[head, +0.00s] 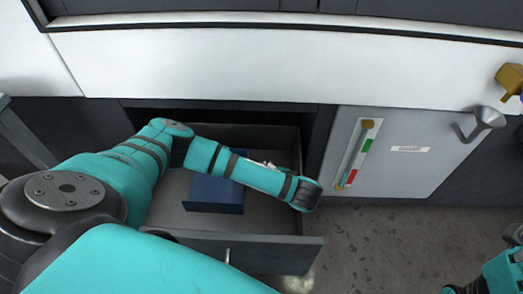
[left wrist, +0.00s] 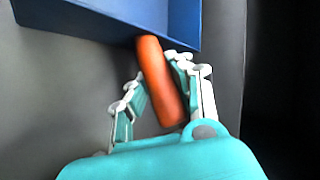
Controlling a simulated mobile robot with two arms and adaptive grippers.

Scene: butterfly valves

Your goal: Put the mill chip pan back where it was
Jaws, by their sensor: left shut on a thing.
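The mill chip pan (head: 215,195) is a blue open box inside the pulled-out lower drawer (head: 165,207). My left arm crosses above it and hides part of it. In the left wrist view, the blue pan (left wrist: 185,22) has an orange handle (left wrist: 160,80) sticking out toward me. My left gripper (left wrist: 162,74) is shut on this handle, with a finger on each side. In the head view, the left gripper is mostly hidden behind my arm. The right gripper is not clearly in view; only part of my right arm shows at the bottom right edge.
The drawer front (head: 270,252) stands out over the grey speckled floor (head: 380,240). Right of the drawer is a grey cabinet door (head: 400,160) with a handle (head: 480,122) and a coloured strip (head: 357,155). A white panel (head: 250,65) runs above the drawer.

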